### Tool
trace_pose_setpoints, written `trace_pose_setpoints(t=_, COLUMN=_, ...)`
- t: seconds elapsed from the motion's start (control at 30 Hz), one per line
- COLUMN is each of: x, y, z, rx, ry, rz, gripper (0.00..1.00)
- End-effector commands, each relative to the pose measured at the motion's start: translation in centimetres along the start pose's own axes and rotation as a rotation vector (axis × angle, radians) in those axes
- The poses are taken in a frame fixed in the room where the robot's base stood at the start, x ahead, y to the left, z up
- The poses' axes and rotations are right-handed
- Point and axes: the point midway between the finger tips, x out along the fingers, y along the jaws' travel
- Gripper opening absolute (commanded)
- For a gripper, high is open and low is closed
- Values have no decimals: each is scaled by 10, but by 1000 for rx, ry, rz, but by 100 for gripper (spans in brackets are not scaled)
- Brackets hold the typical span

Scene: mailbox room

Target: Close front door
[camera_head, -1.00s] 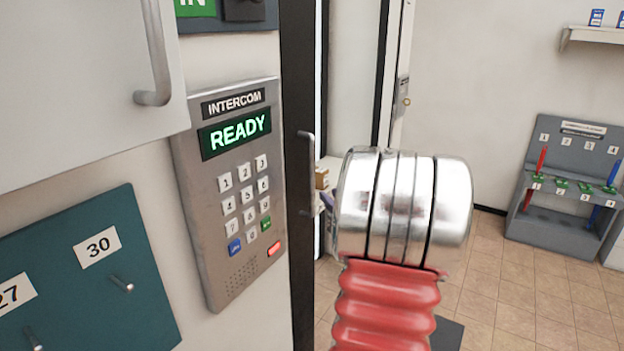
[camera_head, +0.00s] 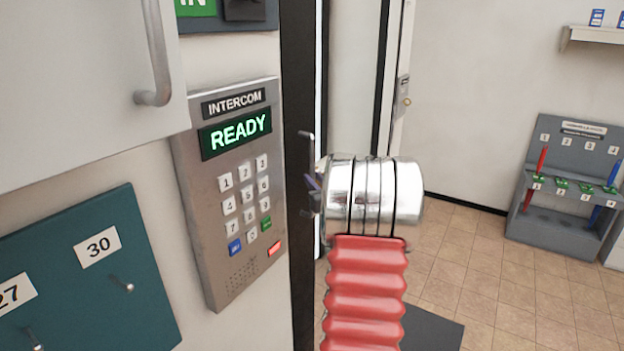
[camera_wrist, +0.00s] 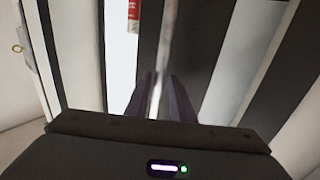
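The front door (camera_head: 298,60) shows as a dark upright frame edge just right of the intercom in the head view, with a vertical metal handle (camera_head: 306,150) on it. My gripper (camera_head: 312,192) is at the lower part of this handle, partly hidden behind my silver wrist. In the wrist view, the two dark fingers of my gripper (camera_wrist: 160,98) stand apart, with the pale handle bar (camera_wrist: 165,55) running up between them. Contact between the fingers and the bar cannot be made out.
A teal key board (camera_head: 90,280) hangs at lower left. A grey rack (camera_head: 565,190) with coloured tools stands at the far right.

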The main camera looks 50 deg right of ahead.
Motion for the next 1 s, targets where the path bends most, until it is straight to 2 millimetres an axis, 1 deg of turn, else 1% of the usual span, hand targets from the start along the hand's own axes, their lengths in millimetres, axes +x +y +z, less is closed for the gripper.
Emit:
trace_pose_setpoints(t=0.03, x=6, y=0, z=1, rx=0, ry=0, rz=-1, gripper=22)
trace_pose_setpoints(t=0.1, x=12, y=0, z=0, rx=0, ry=-1, rz=0, gripper=22)
trace_pose_setpoints(t=0.2, x=17, y=0, z=0, rx=-1, ry=-1, rz=0, gripper=22)
trace_pose_setpoints(t=0.5, x=19, y=0, z=0, rx=0, ry=-1, rz=1, gripper=22)
trace_pose_setpoints(t=0.8, x=18, y=1, z=0, rx=-1, ry=-1, rz=1, gripper=1)
trace_pose_setpoints(t=0.83, x=18, y=1, z=0, rx=-1, ry=-1, rz=1, gripper=0)
trace_pose_setpoints(t=1.0, x=18, y=1, z=0, rx=-1, ry=-1, rz=1, gripper=0)
